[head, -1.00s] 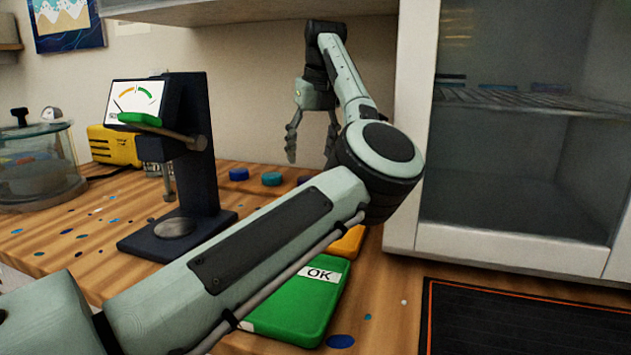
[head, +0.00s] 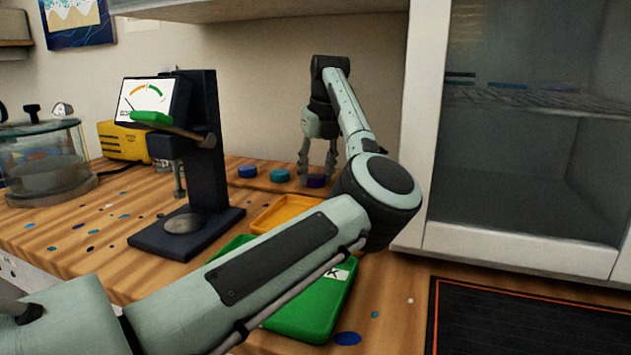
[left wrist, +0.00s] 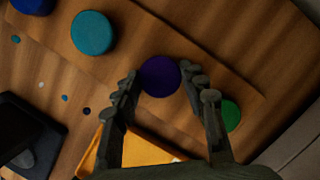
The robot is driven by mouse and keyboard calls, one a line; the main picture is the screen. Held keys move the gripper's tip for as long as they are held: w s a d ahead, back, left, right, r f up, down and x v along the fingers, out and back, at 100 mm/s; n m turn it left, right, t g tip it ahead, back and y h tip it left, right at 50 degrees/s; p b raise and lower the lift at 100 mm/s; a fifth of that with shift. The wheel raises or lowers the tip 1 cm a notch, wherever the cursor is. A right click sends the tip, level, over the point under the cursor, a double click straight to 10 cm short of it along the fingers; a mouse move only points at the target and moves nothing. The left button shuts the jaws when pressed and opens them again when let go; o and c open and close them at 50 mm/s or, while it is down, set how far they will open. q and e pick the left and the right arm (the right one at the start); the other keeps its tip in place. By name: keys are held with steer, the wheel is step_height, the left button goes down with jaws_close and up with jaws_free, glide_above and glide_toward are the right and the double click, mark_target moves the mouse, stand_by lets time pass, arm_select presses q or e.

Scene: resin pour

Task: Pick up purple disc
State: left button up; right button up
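The purple disc (head: 316,181) lies on a wooden strip at the back of the counter, the rightmost disc seen in the head view. In the left wrist view the purple disc (left wrist: 159,76) lies between and just beyond my left fingertips. My left gripper (head: 318,178) points down over it with its fingers apart; it also shows in the left wrist view (left wrist: 165,88). I cannot tell whether a finger touches the disc. My right gripper is not in view.
A teal disc (head: 279,176) and a blue disc (head: 247,171) lie left of it; a green disc (left wrist: 230,115) lies close to a finger. A dark gauge stand (head: 200,150), an orange tray (head: 285,211) and a green OK tray (head: 310,310) stand nearer. A cabinet (head: 425,130) rises right.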

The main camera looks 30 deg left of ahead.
mark_target(314, 176)
arm_select(q)
steer(key=c, duration=0.5)
steer(key=shift+r, duration=0.15)
steer(key=shift+a+r, duration=0.15)
step_height(314, 176, up, 7)
steer(key=s+a, duration=0.1)
steer(key=a, duration=0.5)
steer(key=s+a, duration=0.2)
steer(key=a, duration=0.3)
steer(key=s+a, duration=0.1)
steer(key=a, duration=0.5)
steer(key=shift+s+a+f, duration=0.2)
steer(key=shift+a, duration=0.1)
steer(key=shift+s+a, duration=0.1)
steer(key=shift+a, duration=0.5)
steer(key=shift+a+f, duration=0.1)
steer(key=shift+a, duration=0.05)
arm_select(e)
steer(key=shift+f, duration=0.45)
